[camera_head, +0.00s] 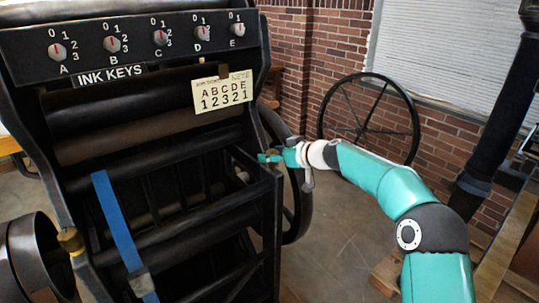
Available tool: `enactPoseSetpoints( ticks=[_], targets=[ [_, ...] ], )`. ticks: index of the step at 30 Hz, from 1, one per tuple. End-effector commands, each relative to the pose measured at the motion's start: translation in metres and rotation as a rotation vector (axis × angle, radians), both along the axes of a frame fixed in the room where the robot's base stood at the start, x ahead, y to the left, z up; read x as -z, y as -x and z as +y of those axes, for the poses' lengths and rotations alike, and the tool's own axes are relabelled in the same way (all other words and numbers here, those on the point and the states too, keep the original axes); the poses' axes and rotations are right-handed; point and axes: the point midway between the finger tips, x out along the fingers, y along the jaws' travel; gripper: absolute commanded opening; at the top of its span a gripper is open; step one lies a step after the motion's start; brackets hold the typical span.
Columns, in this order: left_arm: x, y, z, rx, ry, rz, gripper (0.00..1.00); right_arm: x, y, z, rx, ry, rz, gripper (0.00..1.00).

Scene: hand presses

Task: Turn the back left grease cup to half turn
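A small brass-coloured fitting (70,240), which looks like a grease cup, sits on the left side frame of the black press (160,238). I cannot tell from this view whether it is the back left one, and I make out no other grease cup clearly. My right gripper (268,157) has teal fingertips and is at the right side frame of the press, pointing left. Its fingers are small and overlap the frame, so I cannot tell whether they are apart or hold anything. My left gripper is not in view.
Ink key knobs, A (58,51) to E (238,30), line the top panel, with a paper card (222,91) below. A blue strap (117,222) crosses the front. A spoked wheel (371,112) stands by the brick wall. Open floor (335,240) lies right of the press.

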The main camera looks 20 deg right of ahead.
Motion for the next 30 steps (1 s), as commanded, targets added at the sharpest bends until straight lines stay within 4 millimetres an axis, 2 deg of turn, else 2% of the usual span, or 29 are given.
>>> enactPoseSetpoints(
  ticks=[1, 8, 18, 28, 29, 30],
  targets=[
    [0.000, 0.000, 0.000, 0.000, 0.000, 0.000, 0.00, 0.000, 0.000, 0.000, 0.000, 0.000, 0.000, 0.45],
    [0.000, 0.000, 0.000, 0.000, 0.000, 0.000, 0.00, 0.000, 0.000, 0.001, -0.002, -0.001, 0.000, 0.07],
    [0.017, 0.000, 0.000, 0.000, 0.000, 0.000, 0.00, 0.003, 0.001, 0.003, 0.111, 0.001, 0.004, 0.06],
    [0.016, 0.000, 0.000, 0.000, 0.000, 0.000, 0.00, 0.001, 0.000, 0.002, 0.133, -0.002, 0.004, 0.06],
    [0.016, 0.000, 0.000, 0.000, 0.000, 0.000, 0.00, 0.001, 0.000, 0.002, 0.132, -0.002, 0.004, 0.44],
    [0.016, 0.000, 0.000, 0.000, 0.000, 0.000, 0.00, 0.001, 0.000, 0.002, 0.132, -0.001, 0.003, 0.51]
  ],
)
